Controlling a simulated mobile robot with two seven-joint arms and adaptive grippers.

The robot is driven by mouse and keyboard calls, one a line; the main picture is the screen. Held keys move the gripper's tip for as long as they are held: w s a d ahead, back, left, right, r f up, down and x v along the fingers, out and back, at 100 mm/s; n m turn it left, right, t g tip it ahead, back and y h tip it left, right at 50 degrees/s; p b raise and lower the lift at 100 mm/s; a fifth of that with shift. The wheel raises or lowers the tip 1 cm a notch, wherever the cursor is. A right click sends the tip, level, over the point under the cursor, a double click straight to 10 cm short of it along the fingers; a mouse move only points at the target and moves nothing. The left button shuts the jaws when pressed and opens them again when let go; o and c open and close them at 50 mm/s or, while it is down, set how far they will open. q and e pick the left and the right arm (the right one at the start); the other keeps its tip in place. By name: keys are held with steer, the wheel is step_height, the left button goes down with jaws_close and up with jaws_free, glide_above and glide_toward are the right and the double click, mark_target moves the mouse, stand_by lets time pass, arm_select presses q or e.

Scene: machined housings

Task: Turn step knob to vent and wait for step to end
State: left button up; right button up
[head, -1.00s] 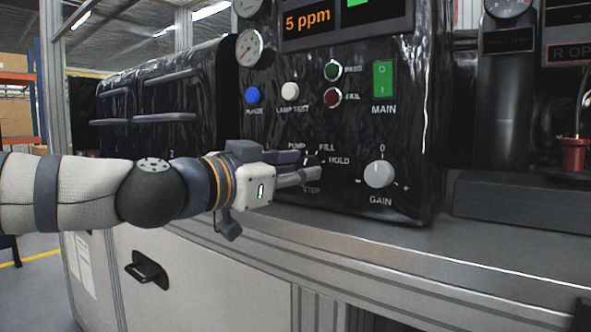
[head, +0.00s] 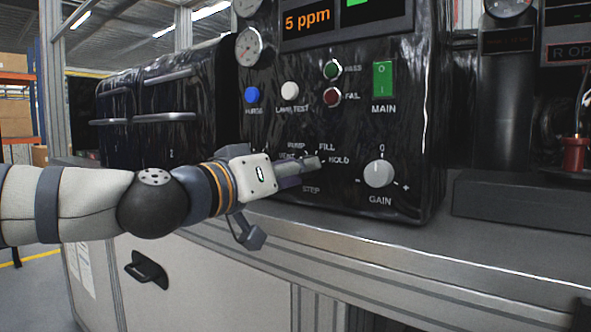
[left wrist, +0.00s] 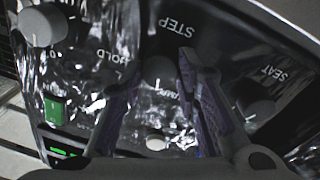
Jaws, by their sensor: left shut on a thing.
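In the head view the left gripper (head: 312,164) reaches in from the left and hides the knob. It is shut on the knob. My right gripper is not in view.
The gain knob (head: 378,174) is to the right, below the green main switch (head: 383,80). The blue purge button (head: 252,95) and white lamp test button (head: 290,91) are above. A seat knob (left wrist: 255,106) is close by in the wrist view. The display (head: 306,21) reads 5 ppm.

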arm_select(q)
steer(key=n, duration=0.5)
steer(key=shift+n+t, duration=0.4)
steer(key=n, duration=0.5)
steer(key=shift+d+f+n+y, duration=0.1)
steer(key=shift+n+y, duration=0.3)
steer(key=o, duration=1.2)
steer(key=shift+s, duration=0.1)
steer(key=v, duration=1.2)
steer(key=shift+d+f, duration=0.1)
steer(key=shift+f, duration=0.1)
